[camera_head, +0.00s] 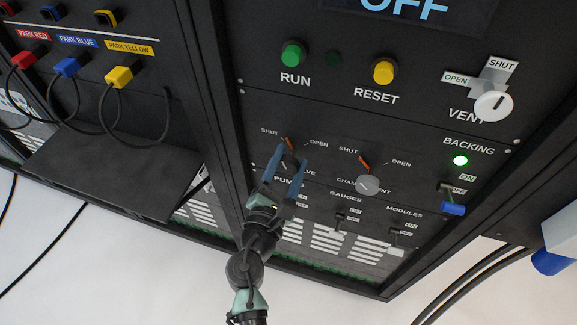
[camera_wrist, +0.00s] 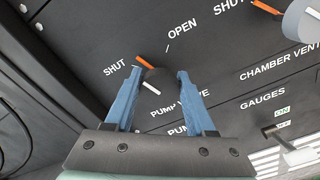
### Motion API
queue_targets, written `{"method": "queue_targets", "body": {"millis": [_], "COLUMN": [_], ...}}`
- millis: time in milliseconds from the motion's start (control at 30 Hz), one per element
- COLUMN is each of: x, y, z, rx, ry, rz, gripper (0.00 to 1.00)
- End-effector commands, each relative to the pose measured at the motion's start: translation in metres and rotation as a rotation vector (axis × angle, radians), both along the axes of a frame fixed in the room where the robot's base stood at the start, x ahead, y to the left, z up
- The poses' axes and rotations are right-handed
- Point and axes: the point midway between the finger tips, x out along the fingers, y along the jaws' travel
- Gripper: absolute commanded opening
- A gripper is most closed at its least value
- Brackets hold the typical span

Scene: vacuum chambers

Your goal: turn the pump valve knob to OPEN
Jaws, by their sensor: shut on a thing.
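The pump valve knob (camera_wrist: 158,76) is a dark round knob between the fingertips of my gripper (camera_wrist: 160,80). It carries a white line, and an orange mark shows at its upper edge, between the SHUT label (camera_wrist: 114,67) and the OPEN label (camera_wrist: 182,28). The fingers partly cover the PUMP VALVE label and the knob's sides.
The grey chamber vent knob (camera_head: 368,185) sits to the right, close by. Below are the gauges switch (camera_head: 341,219) and modules switch (camera_head: 397,233). A green RUN button (camera_head: 293,53), yellow RESET button (camera_head: 383,71) and white VENT knob (camera_head: 492,105) are above. Cables hang at the left.

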Motion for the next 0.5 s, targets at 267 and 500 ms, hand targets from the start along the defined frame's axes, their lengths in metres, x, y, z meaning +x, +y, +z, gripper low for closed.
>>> {"method": "queue_targets", "body": {"millis": [267, 500], "x": [-0.0006, -0.0007], "y": [-0.0011, -0.0016], "z": [-0.0044, -0.0054], "rx": [0.251, 0.467], "ry": [-0.083, -0.154], "rz": [-0.001, -0.001], "gripper": [0.0, 0.0]}}
